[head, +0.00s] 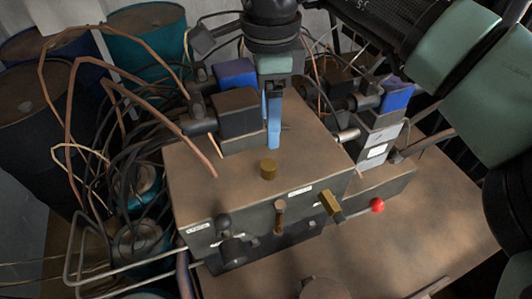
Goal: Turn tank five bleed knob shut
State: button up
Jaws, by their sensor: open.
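On the block's front face are a brown knob or handle (280,214), a brass lever (332,206), a red ball knob (377,205) and black ball-ended controls (232,247). Small white labels (301,190) sit near the front edge, too small to read, so I cannot tell which control is tank five's. The finger gap is seen nearly edge-on.
Black valve bodies with blue ends (236,73) stand behind my gripper. Copper pipes (70,110) and black hoses crowd the left, before dark and teal drums (147,40). A bent metal rail (85,262) juts out at the front left. The bench (440,215) is mostly clear at right.

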aim_at(268, 164)
notch_tip(268, 164, down, 11)
jog(key=p, duration=0.2)
jog(key=shift+r+p, duration=0.15)
jog(key=shift+p, duration=0.15)
grip_shut()
